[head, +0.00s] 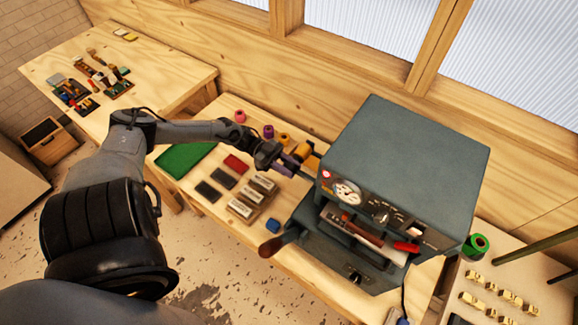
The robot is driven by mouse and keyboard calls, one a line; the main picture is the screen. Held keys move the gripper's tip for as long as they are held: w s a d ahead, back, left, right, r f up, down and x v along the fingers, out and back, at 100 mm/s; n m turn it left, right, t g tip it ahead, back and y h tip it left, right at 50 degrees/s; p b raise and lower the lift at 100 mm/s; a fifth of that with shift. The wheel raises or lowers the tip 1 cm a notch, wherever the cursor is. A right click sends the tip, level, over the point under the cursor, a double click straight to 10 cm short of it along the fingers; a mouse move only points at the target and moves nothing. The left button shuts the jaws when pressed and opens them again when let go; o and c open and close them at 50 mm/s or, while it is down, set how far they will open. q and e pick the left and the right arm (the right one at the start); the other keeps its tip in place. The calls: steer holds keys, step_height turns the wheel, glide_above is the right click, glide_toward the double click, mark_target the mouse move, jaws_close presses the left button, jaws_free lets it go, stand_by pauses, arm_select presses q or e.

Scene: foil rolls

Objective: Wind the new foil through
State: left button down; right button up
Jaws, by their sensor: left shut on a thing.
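The foil machine (405,160) is a large dark grey box with a dial, switches and a red-handled part on its front. My left gripper (295,160) is at the machine's left side, shut at a gold foil roll (304,151); the exact contact is small and partly hidden. Other rolls stand behind on the bench: a pink one (240,116), a purple one (268,131) and another gold one (284,138). A green roll (477,244) stands to the right of the machine. I cannot make out a foil strip running through the machine. My right gripper is not in view.
Brass pieces (498,293) lie at lower right.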

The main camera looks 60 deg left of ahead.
arm_select(q)
steer(key=g+y+p, duration=0.1)
steer(key=p, duration=0.1)
steer(key=y+p, duration=0.2)
steer(key=shift+w+d+r+g+y+p, duration=0.1)
steer(key=shift+d+r+g+y+p, duration=0.05)
steer(key=shift+r+g+y+p, duration=0.2)
steer(key=shift+d+f+g+y+p, duration=0.1)
steer(key=shift+g+y+p, duration=0.65)
steer(key=shift+y+p, duration=0.35)
steer(key=shift+w+d+f+g+y+p, duration=0.1)
steer(key=shift+g+y+p, duration=0.2)
steer(key=shift+y, duration=0.35)
steer(key=shift+f+g+y+p, duration=0.15)
steer(key=shift+g+y, duration=0.15)
steer(key=shift+y, duration=0.3)
steer(key=g+y, duration=0.1)
steer(key=y, duration=0.2)
steer(key=shift+w+d+g+p, duration=0.1)
steer(key=shift+g+p, duration=0.2)
steer(key=shift+p, duration=0.05)
steer(key=g+y+p, duration=0.1)
steer(key=y, duration=0.1)
steer(key=shift+f+y, duration=0.15)
steer(key=shift+y, duration=0.25)
steer(key=shift+f+g+y+p, duration=0.2)
steer(key=shift+g+y+p, duration=0.1)
steer(key=shift+g+y, duration=0.45)
steer(key=c, duration=0.9)
jaws_free()
